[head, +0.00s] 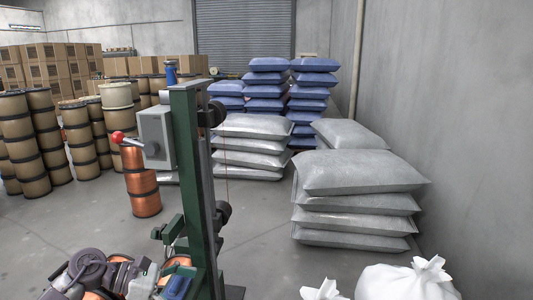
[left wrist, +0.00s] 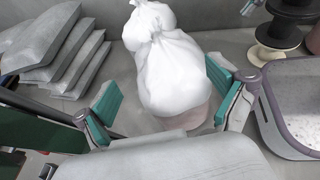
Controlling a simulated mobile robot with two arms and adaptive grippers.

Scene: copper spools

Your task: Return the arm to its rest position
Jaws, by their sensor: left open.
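My left gripper (left wrist: 163,85) shows in the left wrist view with its two teal-padded fingers spread wide apart. A tied white sack (left wrist: 165,60) appears between and beyond the fingers; I cannot tell how far it is from them. Nothing is seen clamped in the jaws. In the head view a grey and purple jointed part that looks like my arm shows at the lower left, partly cut off by the frame edge; its fingertips are not clear there. My right gripper is in neither view.
A green upright machine (head: 193,150) stands close in front, with copper spools (head: 143,190) beside it. Grey sacks (head: 355,205) are stacked at the right, white sacks (head: 405,282) at the lower right. Blue sacks (head: 268,78) stand behind. Some floor between is bare.

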